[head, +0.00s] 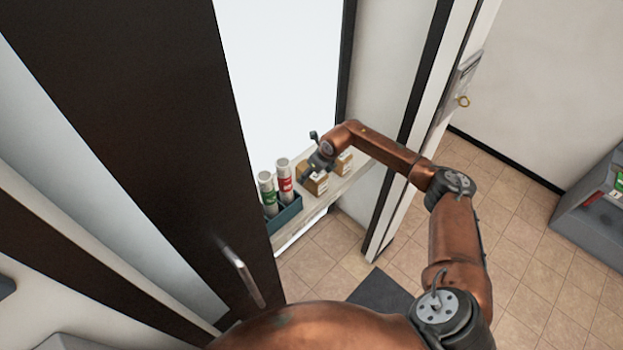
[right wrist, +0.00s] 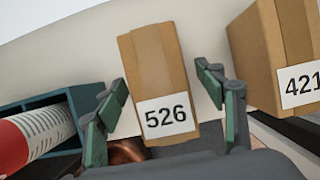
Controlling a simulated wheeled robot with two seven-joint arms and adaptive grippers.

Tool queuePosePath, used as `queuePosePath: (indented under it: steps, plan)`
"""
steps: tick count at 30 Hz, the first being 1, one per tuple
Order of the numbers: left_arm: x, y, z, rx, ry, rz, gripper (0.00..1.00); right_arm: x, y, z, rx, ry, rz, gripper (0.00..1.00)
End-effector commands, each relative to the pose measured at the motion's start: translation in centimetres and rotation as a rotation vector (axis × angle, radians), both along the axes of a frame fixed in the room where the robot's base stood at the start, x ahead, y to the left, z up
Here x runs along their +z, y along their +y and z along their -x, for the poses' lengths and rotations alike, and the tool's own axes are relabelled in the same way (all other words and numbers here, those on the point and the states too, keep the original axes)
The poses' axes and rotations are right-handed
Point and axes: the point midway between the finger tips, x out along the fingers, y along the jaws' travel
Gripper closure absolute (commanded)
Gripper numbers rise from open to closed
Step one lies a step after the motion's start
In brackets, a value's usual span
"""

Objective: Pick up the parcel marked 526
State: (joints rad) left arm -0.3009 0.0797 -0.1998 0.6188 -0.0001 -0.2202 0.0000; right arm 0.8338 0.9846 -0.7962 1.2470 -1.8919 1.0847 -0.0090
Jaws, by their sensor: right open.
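The parcel marked 526 (right wrist: 152,65) is a brown cardboard box with a white label, standing on a pale shelf. In the right wrist view it lies between the two fingers of my right gripper (right wrist: 168,118), which is open, one finger on each side. I cannot tell whether a finger touches it. In the head view the right gripper (head: 315,165) is at the shelf, over the parcel (head: 313,182) and partly hiding it. A second parcel marked 421 (right wrist: 285,55) stands to the right, outside the fingers. My left gripper is not in view.
A dark teal holder (head: 285,217) with a green-labelled and a red-labelled tube stands left of the parcels on the shelf (head: 325,197). A dark door (head: 150,130) with a metal handle is at left, and a white frame post (head: 410,150) is at right.

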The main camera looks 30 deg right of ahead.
Motion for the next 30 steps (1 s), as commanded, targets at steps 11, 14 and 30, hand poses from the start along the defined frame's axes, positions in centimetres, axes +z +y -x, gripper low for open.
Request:
queuePosePath:
  steps: [11,14,30]
  plan:
    - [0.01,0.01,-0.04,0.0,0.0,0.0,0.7,0.05,-0.01,-0.02,0.0,-0.001,0.0,0.52]
    - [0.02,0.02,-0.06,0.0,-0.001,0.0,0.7,0.05,-0.01,-0.02,0.0,-0.001,0.0,0.59]
    - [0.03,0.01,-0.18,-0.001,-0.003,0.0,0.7,0.04,0.0,-0.02,0.0,-0.001,0.0,0.96]
